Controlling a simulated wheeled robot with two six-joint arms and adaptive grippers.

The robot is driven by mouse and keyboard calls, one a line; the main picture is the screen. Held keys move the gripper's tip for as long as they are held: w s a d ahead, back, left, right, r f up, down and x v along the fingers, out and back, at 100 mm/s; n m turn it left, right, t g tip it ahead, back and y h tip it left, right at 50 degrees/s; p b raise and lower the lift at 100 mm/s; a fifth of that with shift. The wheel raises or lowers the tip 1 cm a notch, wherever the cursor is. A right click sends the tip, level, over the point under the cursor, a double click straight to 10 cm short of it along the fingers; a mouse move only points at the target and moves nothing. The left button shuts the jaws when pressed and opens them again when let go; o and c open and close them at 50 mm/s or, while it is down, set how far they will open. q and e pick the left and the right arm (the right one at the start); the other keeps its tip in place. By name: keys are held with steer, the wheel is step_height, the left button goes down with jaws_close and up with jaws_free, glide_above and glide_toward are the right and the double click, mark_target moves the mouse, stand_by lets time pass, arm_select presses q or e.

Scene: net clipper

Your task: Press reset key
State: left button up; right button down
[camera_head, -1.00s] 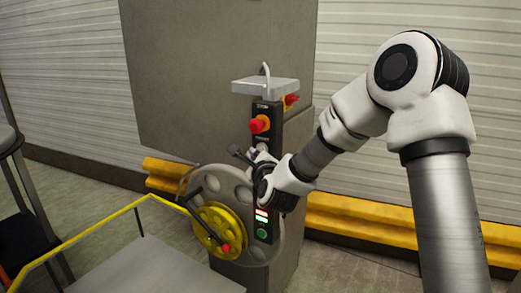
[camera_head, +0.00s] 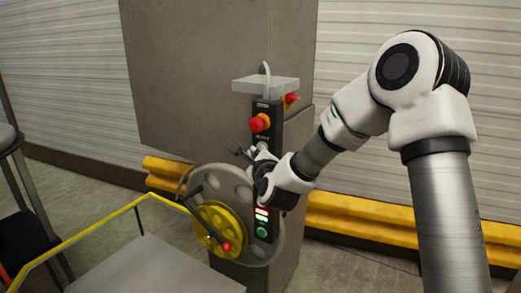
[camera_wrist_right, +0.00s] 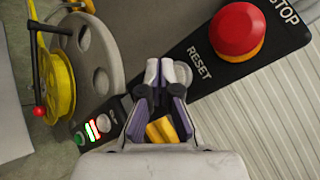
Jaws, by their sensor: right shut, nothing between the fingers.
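The black control panel (camera_head: 263,222) stands upright on a grey post. A red stop button (camera_head: 261,123) on a yellow base sits near its top, and it shows large in the right wrist view (camera_wrist_right: 237,31). The RESET label (camera_wrist_right: 199,64) shows beside that button. My left gripper is out of view.
A grey disc (camera_head: 213,178) with a yellow wheel (camera_head: 226,220) and red-knobbed crank is left of the panel. Lit indicators (camera_head: 262,215) and a green button (camera_head: 262,232) are low on the panel. A yellow barrier (camera_head: 360,217) runs along the wall behind. A yellow rail (camera_head: 95,228) is at front left.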

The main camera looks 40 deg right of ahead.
stand_by(0.4)
steer(key=shift+w+d, duration=0.15)
steer(key=shift+d, duration=0.25)
steer(key=shift+w+d+b, duration=0.15)
steer(key=shift+d+b, duration=0.2)
steer(key=shift+b, duration=0.1)
stand_by(0.5)
steer(key=shift+a, duration=0.1)
steer(key=shift+s+a+b, duration=0.3)
steer(key=shift+a+b, duration=0.2)
steer(key=shift+a, duration=0.15)
